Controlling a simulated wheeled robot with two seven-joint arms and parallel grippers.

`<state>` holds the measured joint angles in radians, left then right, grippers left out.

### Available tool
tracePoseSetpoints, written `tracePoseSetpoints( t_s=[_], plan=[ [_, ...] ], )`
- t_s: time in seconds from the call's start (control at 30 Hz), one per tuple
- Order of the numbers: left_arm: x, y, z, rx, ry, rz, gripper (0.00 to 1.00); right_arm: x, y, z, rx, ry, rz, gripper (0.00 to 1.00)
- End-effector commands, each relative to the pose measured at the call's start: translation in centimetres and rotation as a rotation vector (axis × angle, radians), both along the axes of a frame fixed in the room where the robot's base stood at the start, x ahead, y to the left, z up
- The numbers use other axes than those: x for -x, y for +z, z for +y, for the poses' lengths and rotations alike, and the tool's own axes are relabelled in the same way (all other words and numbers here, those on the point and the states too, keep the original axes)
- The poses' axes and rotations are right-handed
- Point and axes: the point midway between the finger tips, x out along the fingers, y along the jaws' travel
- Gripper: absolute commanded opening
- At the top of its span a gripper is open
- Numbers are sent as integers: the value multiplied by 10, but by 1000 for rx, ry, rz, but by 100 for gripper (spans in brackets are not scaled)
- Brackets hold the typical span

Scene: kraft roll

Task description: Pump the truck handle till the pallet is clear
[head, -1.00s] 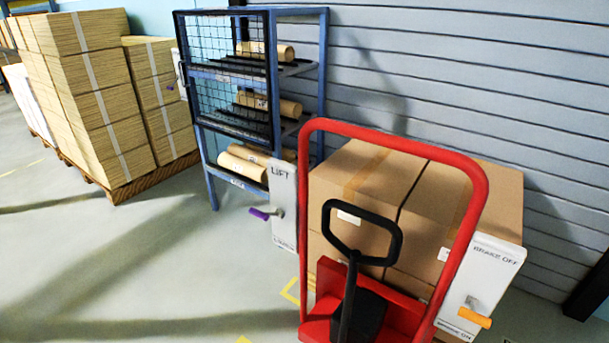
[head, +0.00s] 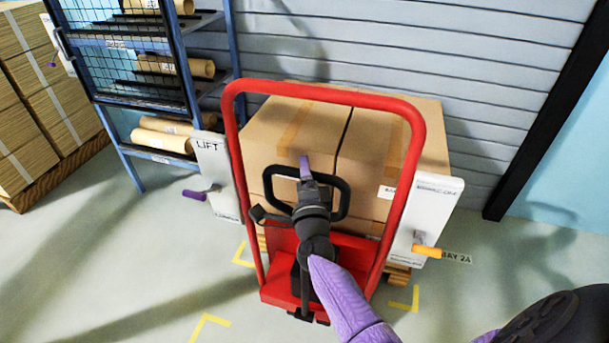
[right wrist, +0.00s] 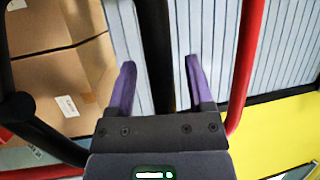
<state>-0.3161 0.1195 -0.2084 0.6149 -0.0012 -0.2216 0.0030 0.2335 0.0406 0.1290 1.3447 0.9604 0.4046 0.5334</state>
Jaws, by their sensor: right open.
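The red pallet truck (head: 233,130) stands in front of a wooden pallet (head: 398,276) loaded with brown cartons (head: 385,140). Its black looped handle (head: 342,190) is upright inside the red frame. My right gripper (head: 304,170) reaches to the handle loop from the front, its purple fingers pointing away from me. In the right wrist view the open fingers (right wrist: 158,75) have a black bar (right wrist: 155,45) of the handle between them, with a gap visible on each side. The pallet's underside and its gap to the floor are mostly hidden. My left gripper is out of view.
A white LIFT panel (head: 217,165) with a purple lever (head: 195,194) is on the truck's left. A white brake panel (head: 428,205) with an orange lever (head: 427,251) is on its right. A blue rack (head: 120,140) holds paper rolls. Floor at left is clear.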

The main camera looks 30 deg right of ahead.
Motion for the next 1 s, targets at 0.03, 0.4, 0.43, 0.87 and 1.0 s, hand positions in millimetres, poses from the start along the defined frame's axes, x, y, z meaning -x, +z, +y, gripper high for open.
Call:
tracePoseSetpoints(
  t_s=[0.03,0.4,0.43,0.87,1.0],
  plan=[
    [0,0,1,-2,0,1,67,0,0,0,0,0,0,67],
    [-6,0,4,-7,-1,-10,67,0,0,0,1,0,0,16],
    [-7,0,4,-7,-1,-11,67,0,0,0,2,0,1,10],
    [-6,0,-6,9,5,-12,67,0,0,0,1,1,2,0],
    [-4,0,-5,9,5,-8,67,0,0,0,1,1,2,0]
  ],
)
